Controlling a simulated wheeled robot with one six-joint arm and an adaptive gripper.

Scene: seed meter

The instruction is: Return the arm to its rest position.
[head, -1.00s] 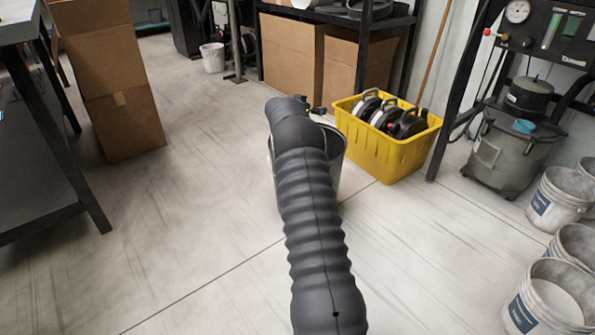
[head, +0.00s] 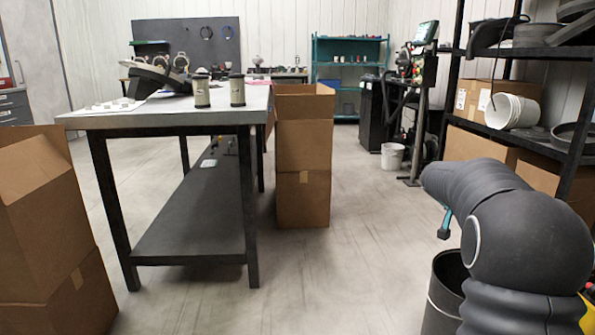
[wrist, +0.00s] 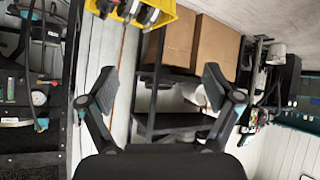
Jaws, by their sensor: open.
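My arm, dark grey and ribbed, shows at the lower right of the head view and bends over a dark bin (head: 443,292). A small teal-and-black part at the arm's far end hangs just left of the arm there; the rest of my gripper is hidden behind the arm. In the wrist view my gripper (wrist: 163,90) has its two fingers spread wide apart with nothing between them. Beyond the fingers the wrist view shows shelving and boxes, tilted sideways.
A workbench (head: 205,118) with canisters stands left of centre. Stacked cardboard boxes (head: 303,150) stand beside it, with more boxes (head: 45,200) at the left edge. A dark shelf rack (head: 578,150) is close on the right. Floor between the bench and my arm is clear.

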